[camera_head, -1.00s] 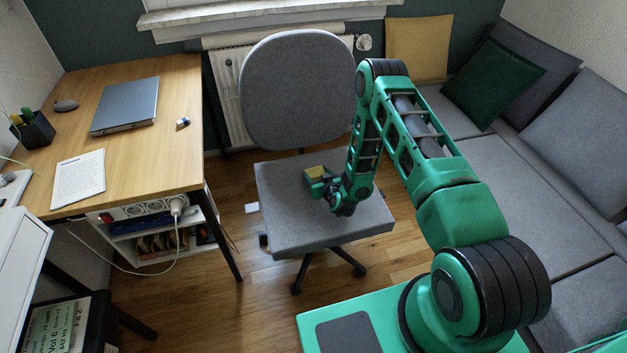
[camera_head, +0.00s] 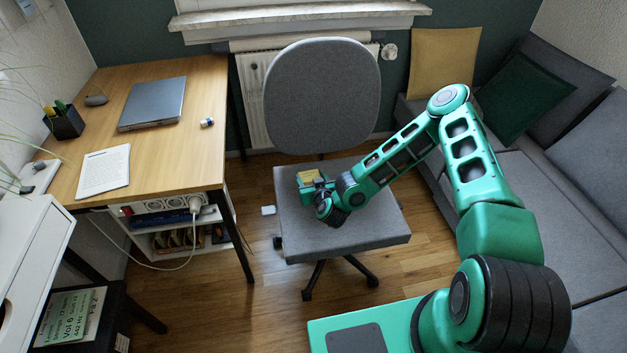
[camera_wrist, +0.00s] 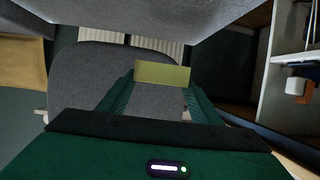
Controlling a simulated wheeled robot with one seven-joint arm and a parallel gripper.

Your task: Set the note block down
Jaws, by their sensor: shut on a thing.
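The note block (camera_head: 308,176) is a small yellow block, held over the left part of the office chair's grey seat (camera_head: 345,240). My gripper (camera_head: 309,183) is shut on it, with the wrist low over the seat. In the wrist view the yellow note block (camera_wrist: 162,74) sits between the two green fingers. I cannot tell whether the block's underside touches the seat or hangs just above it. The lower part of the block is hidden by my gripper.
The chair's backrest (camera_head: 322,95) rises behind my gripper. A wooden desk (camera_head: 165,160) stands left, with a laptop (camera_head: 153,103), papers (camera_head: 104,171) and a pen holder (camera_head: 64,122). A grey sofa (camera_head: 560,215) with cushions is at right. The front of the seat is bare.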

